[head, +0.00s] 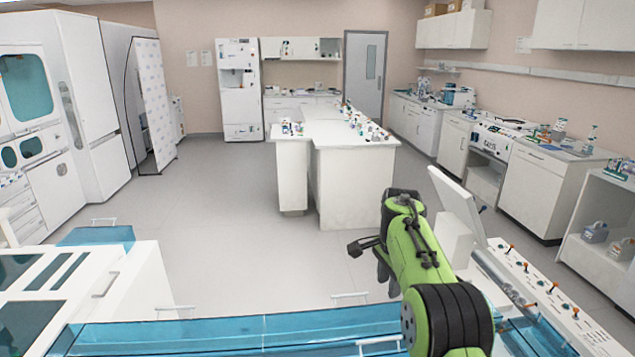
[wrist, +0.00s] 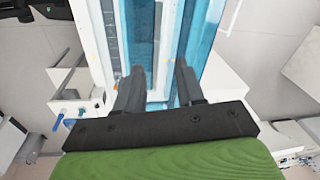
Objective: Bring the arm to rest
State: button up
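My green and black arm rises at the lower right of the head view, with my gripper (head: 366,247) at its far end above the blue track. In the wrist view my gripper (wrist: 159,80) shows two dark fingers spread apart with a clear gap between them. Nothing is held between the fingers. The blue and white tube track (wrist: 205,40) lies below the fingers in the wrist view. It also runs along the bottom of the head view (head: 230,335).
A white machine panel with orange knobs (head: 530,285) and a raised lid (head: 455,205) stand right of my arm. A white cabinet unit (head: 135,290) is at lower left. A white island bench (head: 350,185) stands ahead. The grey floor (head: 230,230) between is clear.

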jog(key=s+a+r+n+t, duration=0.1)
jog(key=s+r+n, duration=0.35)
jog(key=s, duration=0.35)
jog(key=s+r+n+t, duration=0.1)
jog(key=s+r+n, duration=0.2)
jog(key=s+r, duration=0.45)
jog(key=s+a+f+n+t, duration=0.1)
jog(key=s+f+n, duration=0.2)
jog(key=s, duration=0.8)
jog(key=s+a+f+n+t, duration=0.1)
jog(key=s+f+n, duration=0.2)
jog(key=s, duration=0.7)
notch_tip(320, 180, down, 2)
jog(key=shift+s+f+n, duration=0.1)
jog(key=shift+s+n, duration=0.25)
jog(key=shift+s, duration=0.05)
jog(key=shift+a, duration=0.1)
